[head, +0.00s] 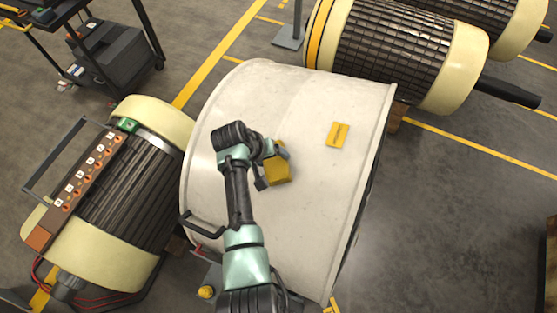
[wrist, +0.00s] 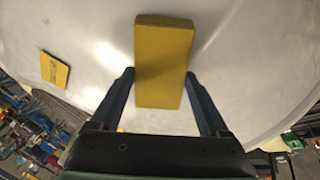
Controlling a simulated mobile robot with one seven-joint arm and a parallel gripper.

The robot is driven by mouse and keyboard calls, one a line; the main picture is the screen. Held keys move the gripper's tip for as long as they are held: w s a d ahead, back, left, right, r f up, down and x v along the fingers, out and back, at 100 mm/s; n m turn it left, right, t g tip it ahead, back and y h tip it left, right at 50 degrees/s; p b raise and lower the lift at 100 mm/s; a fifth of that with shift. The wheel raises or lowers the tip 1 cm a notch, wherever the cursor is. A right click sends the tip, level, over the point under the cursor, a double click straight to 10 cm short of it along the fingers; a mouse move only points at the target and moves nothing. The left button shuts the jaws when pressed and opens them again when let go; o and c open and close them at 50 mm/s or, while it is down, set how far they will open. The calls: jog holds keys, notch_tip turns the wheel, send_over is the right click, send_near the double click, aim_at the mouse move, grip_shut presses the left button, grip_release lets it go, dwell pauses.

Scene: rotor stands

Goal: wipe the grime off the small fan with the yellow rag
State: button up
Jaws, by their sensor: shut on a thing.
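A yellow block-shaped piece, seemingly the yellow rag (head: 278,173), is between the fingers of my gripper (head: 268,164). In the wrist view the rag (wrist: 164,62) sits between both fingertips of my gripper (wrist: 161,80), which is shut on it. The rag is over the pale curved top of a large white drum (head: 295,95); I cannot tell whether it touches. The drum's surface (wrist: 245,50) fills most of the wrist view, with faint grey shading but no clear grime. I cannot make out a small fan for certain; the drum's open end is mostly hidden.
A yellow label (head: 338,134) is on the drum, right of my gripper. A ribbed rotor (head: 135,190) with a socket strip (head: 85,185) stands close on the left. Another rotor (head: 390,55) is behind, and a black cart (head: 110,50) is at upper left.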

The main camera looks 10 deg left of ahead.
aim_at(274, 159)
jog(key=shift+r, duration=0.1)
jog(key=p+v, duration=0.4)
jog(key=shift+r+p, duration=0.25)
jog(key=shift+p, duration=0.1)
jog(key=shift+p+v, duration=0.75)
jog(key=shift+p, duration=0.05)
jog(key=p+v, duration=0.3)
jog(key=shift+s, duration=0.1)
dwell(0.9)
